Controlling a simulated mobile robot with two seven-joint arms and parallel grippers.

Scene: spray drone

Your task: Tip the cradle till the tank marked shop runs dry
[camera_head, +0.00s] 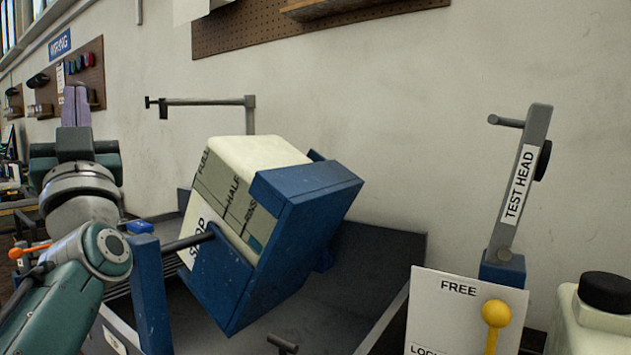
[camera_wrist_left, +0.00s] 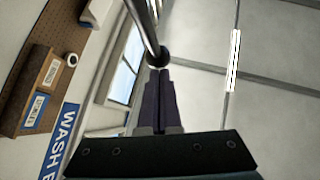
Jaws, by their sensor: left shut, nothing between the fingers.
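The cream tank (camera_head: 265,150) marked SHOP sits in the blue cradle (camera_head: 305,205). Both are tilted well over, leaning to the right. Its window shows FULL, HALF and a lower mark; a small bluish patch (camera_head: 255,244) shows low at the window's right corner, and I cannot tell for sure that it is liquid. A dark pivot rod (camera_head: 188,243) runs from the cradle to a blue post (camera_head: 150,290). My left gripper (camera_head: 75,90) is shut and empty, fingers up, left of and apart from the cradle. The left wrist view shows its closed fingers (camera_wrist_left: 160,85). My right gripper is out of view.
A dark tray (camera_head: 375,255) lies under the cradle. At right stand the TEST HEAD lever (camera_head: 519,185), a FREE panel with a yellow knob (camera_head: 495,313) and a black-capped jug (camera_head: 600,320). A grey wall bar (camera_head: 205,102) is behind. In the wrist view a ball-ended rod (camera_wrist_left: 146,28) is close to the fingertips.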

